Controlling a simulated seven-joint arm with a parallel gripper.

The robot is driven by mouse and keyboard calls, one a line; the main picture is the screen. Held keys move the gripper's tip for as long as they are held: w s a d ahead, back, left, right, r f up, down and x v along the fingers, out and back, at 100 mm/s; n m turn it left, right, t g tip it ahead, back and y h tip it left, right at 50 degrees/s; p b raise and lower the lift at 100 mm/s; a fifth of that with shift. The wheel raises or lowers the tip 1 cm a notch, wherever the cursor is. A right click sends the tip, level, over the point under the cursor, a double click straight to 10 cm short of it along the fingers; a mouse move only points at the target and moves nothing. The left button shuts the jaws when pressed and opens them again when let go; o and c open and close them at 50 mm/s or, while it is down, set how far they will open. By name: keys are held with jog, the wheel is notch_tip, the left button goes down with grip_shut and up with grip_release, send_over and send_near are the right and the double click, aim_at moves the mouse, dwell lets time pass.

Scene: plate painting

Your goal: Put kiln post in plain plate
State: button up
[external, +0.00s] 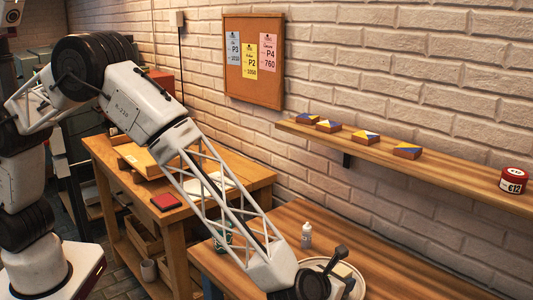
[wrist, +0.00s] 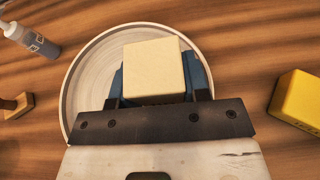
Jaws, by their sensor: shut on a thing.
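A cream block (wrist: 152,68), which looks like the kiln post, sits between the blue fingers of my gripper (wrist: 160,88). My gripper is shut on it. The plain pale plate (wrist: 84,75) lies under the block and fingers in the wrist view; its near part is hidden by my gripper. Whether the block touches the plate or is just above it, I cannot tell. In the external view the plate (external: 357,289) shows at the bottom edge, partly behind my wrist, with the block (external: 342,271) over it.
A small bottle (wrist: 32,40) stands left of the plate, also in the external view (external: 306,235). A yellow block (wrist: 298,99) lies to the right, and a wooden piece (wrist: 16,105) to the left. A wall shelf (external: 440,173) holds painted tiles and a red tin (external: 514,180).

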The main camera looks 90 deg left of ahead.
jog(key=shift+f, duration=0.2)
jog(key=shift+f, duration=0.15)
jog(key=o, duration=1.1)
jog(key=shift+s+d, duration=0.1)
jog(key=v, duration=1.1)
jog(key=shift+s+d+r, duration=0.2)
jog(key=shift+s+d, duration=0.05)
jog(key=shift+s, duration=0.05)
